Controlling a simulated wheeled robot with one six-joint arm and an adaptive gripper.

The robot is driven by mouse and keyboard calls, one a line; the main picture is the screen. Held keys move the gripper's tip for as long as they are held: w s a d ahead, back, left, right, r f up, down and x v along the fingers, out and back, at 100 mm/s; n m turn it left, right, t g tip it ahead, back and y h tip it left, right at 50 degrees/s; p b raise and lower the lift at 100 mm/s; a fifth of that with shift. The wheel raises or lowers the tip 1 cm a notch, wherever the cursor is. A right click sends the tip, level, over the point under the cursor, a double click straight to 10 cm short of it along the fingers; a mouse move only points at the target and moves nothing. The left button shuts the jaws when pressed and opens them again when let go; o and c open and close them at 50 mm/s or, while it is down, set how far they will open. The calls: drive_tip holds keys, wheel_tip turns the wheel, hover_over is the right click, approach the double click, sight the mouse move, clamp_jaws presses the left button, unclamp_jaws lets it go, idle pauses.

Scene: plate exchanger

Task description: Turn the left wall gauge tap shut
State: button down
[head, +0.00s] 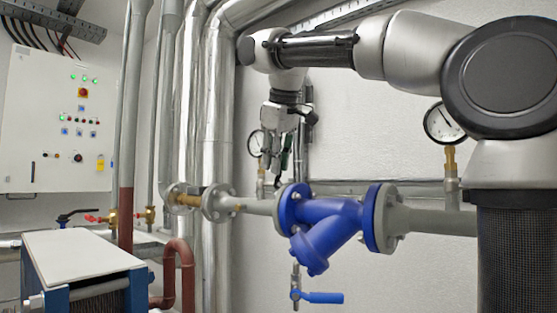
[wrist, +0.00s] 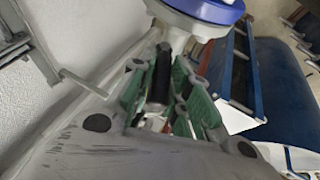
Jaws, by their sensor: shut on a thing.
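The left wall gauge (head: 256,143) is a round white dial on a brass fitting above the grey pipe, left of the blue strainer. My gripper (head: 279,160) hangs down from above, just right of this gauge, and partly hides its tap. In the wrist view my gripper (wrist: 168,95) has its green-padded fingers closed around a black bar-like handle (wrist: 161,72), which appears to be the tap's lever. The tap body is mostly hidden behind the fingers, so its exact angle cannot be told.
The blue strainer (head: 325,215) and its flanges sit close below right of the gripper. A second gauge (head: 443,123) is at right. A blue-handled drain valve (head: 322,297) hangs below. Shiny vertical pipes (head: 215,110) stand left. A control cabinet (head: 55,120) is far left.

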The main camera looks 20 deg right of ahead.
drive_tip(key=shift+s+a+f+n+t+h, duration=0.3)
drive_tip(key=shift+a+f+t+h, duration=0.1)
drive_tip(key=shift+t+h, duration=0.35)
drive_tip(key=shift+s+a+f+n+t+h, duration=0.25)
drive_tip(key=shift+s+a+f+t+h, duration=0.2)
drive_tip(key=shift+h, duration=0.45)
drive_tip(key=shift+s+a+f+n+t+h, duration=0.25)
drive_tip(key=shift+a+f+t+h, duration=0.15)
drive_tip(key=shift+t+h, duration=0.4)
drive_tip(key=c, duration=1.3)
unclamp_jaws()
drive_tip(key=shift+c, duration=0.2)
drive_tip(key=shift+r, duration=0.1)
drive_tip(key=v, duration=1.2)
